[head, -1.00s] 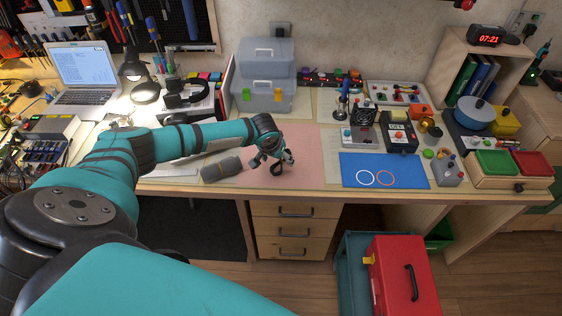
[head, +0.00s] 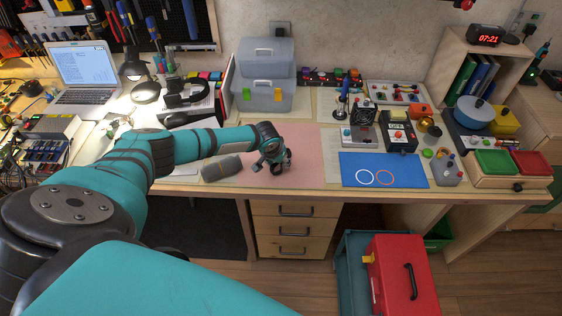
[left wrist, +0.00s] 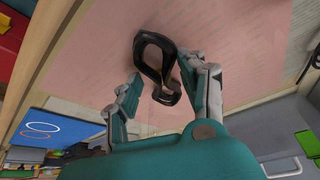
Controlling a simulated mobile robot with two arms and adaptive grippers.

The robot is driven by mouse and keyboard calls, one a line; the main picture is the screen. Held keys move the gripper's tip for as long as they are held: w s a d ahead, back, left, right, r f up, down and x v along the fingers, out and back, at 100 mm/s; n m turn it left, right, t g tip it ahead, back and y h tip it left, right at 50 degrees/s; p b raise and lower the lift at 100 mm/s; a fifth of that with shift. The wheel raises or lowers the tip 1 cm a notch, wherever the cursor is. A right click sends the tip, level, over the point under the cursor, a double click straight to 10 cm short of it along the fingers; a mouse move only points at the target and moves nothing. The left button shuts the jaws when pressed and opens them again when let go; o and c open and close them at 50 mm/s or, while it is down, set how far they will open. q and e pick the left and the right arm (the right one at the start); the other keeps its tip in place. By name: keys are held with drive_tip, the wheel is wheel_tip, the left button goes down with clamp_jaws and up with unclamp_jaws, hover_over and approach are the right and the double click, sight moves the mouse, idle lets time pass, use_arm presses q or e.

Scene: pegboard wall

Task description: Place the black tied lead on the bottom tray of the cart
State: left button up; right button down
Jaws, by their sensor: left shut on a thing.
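The black tied lead (left wrist: 156,60) shows in the left wrist view as a dark loop between the two fingers of my left gripper (left wrist: 160,78). The gripper is shut on it, over the pink mat (left wrist: 90,60). In the head view my left gripper (head: 274,165) is at the mat, right of a grey roll, and the lead is small and hard to separate from the dark fingers. A teal cart (head: 347,250) stands on the floor at the lower right, with a red toolbox on it. Its bottom tray cannot be made out. My right gripper is not in view.
The grey roll (head: 222,168) lies left of my gripper. A blue mat (head: 385,171) with two rings lies to the right. Grey storage boxes (head: 265,95) stand behind. The red toolbox (head: 400,275) fills much of the cart's top. Wooden drawers (head: 293,228) are below the desk.

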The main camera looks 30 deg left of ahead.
use_arm(q)
drive_tip(key=c, duration=0.5)
drive_tip(key=shift+r, duration=0.5)
wheel_tip(320, 180, up, 2)
drive_tip(key=shift+r+b, duration=0.25)
drive_tip(key=shift+b, duration=0.2)
drive_tip(key=s+d+r+b, duration=0.2)
drive_tip(key=s+d, duration=0.7)
drive_tip(key=s, duration=0.5)
drive_tip(key=shift+m+h, duration=0.3)
drive_tip(key=shift+m, duration=0.6)
drive_tip(key=d+r, duration=0.3)
drive_tip(key=r, duration=0.4)
drive_tip(key=d+r, duration=0.3)
drive_tip(key=r, duration=0.4)
drive_tip(key=d+r, duration=0.3)
drive_tip(key=r, duration=0.5)
drive_tip(key=shift+w+d, duration=0.15)
drive_tip(key=shift+w, duration=0.05)
